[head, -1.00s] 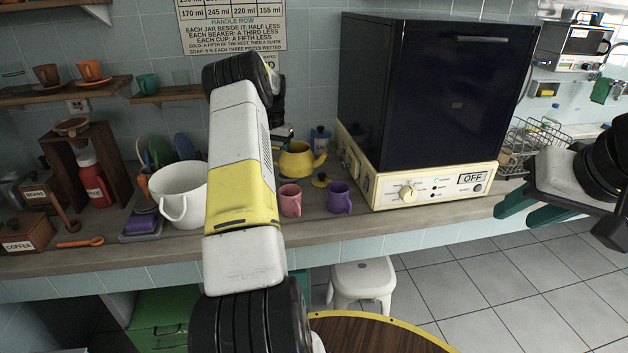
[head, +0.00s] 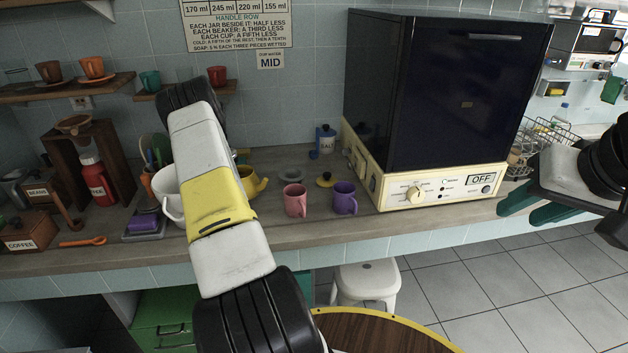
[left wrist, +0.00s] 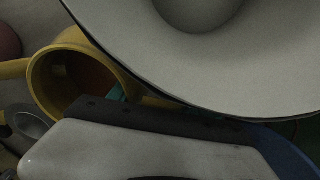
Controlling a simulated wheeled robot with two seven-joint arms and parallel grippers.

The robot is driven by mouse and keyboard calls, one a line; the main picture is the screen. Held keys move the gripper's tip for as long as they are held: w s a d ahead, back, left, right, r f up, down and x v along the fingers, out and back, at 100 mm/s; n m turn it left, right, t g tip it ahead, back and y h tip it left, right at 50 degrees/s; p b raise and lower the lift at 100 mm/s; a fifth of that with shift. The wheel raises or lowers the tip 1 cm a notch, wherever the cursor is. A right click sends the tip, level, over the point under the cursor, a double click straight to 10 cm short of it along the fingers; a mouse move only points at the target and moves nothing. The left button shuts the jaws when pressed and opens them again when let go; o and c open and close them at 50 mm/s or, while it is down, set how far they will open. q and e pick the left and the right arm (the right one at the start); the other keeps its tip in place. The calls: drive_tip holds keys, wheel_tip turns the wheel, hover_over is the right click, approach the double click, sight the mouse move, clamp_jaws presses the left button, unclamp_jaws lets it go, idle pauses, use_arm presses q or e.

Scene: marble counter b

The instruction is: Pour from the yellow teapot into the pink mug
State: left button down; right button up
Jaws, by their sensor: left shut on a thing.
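The yellow teapot (head: 251,182) is partly hidden behind my left forearm in the head view, its spout pointing right. In the left wrist view the teapot (left wrist: 42,72) shows its open top, without a lid. My left gripper (left wrist: 118,92) is shut on the teapot; a bit of teal finger shows at its side, and the grip itself is mostly hidden. The pink mug (head: 295,201) stands upright on the counter, right of the teapot and apart from it. My right gripper (head: 535,206) is open and empty at the right, over the floor side.
A purple mug (head: 345,198) stands right of the pink mug. A white pot (head: 170,207) is left of the teapot. The oven (head: 425,190) bounds the right.

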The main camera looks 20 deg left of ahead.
use_arm(q)
drive_tip(key=shift+r, duration=0.1)
drive_tip(key=shift+d+r+y, duration=0.35)
drive_tip(key=shift+r+y, duration=0.15)
drive_tip(key=shift+r, duration=0.35)
drive_tip(key=shift+d+r+y, duration=0.3)
drive_tip(key=shift+r+y, duration=0.2)
drive_tip(key=shift+r, duration=0.3)
drive_tip(key=d+r+y, duration=1.4)
drive_tip(key=d+r, duration=0.3)
drive_tip(key=r, duration=0.1)
drive_tip(key=shift+y, duration=0.3)
idle(2.2)
